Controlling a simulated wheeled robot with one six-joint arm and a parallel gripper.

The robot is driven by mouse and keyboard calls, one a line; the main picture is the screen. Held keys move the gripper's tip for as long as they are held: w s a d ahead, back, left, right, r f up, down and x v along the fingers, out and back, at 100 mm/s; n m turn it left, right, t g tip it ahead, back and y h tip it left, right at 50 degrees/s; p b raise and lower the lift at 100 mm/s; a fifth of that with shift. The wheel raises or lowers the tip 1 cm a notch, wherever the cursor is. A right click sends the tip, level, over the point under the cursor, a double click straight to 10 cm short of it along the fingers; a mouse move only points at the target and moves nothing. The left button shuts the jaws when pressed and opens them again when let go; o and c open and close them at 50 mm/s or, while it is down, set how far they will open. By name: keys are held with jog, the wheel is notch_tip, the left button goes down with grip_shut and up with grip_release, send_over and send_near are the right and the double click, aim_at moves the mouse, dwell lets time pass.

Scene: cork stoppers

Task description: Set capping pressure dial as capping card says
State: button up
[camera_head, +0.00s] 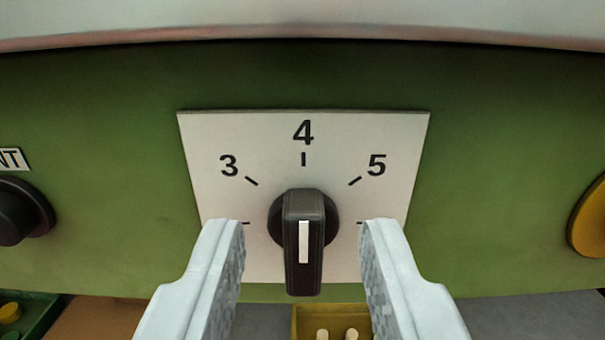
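The dial is a black knob (303,276) with a raised bar grip and a white stripe, on a white plate (208,128) marked 3, 4 and 5. The bar stands upright in the picture. Its stripe is on the upper part of the bar's front face, in line with the 4 tick. Ticks also show at the plate's left and right edges, their numbers hidden by my fingers. My gripper (303,245) is open, one finger on each side of the knob, with a gap on both sides. No capping card is in view.
The plate is on a green panel (110,90). Another black knob (15,215) with a partly cut label is at the left edge, and a yellow round part (592,220) at the right. Below are a yellow box (300,318) with corks and a green tray (40,318).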

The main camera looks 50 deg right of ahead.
jog(key=shift+x, duration=0.9)
jog(key=c, duration=0.7)
jog(key=shift+n, duration=0.4)
jog(key=n, duration=0.3)
jog(key=shift+w+a+n, duration=0.15)
jog(key=shift+n, duration=0.25)
jog(key=n, duration=0.5)
jog(key=shift+w+a+f, duration=0.1)
jog(key=shift+f, duration=0.1)
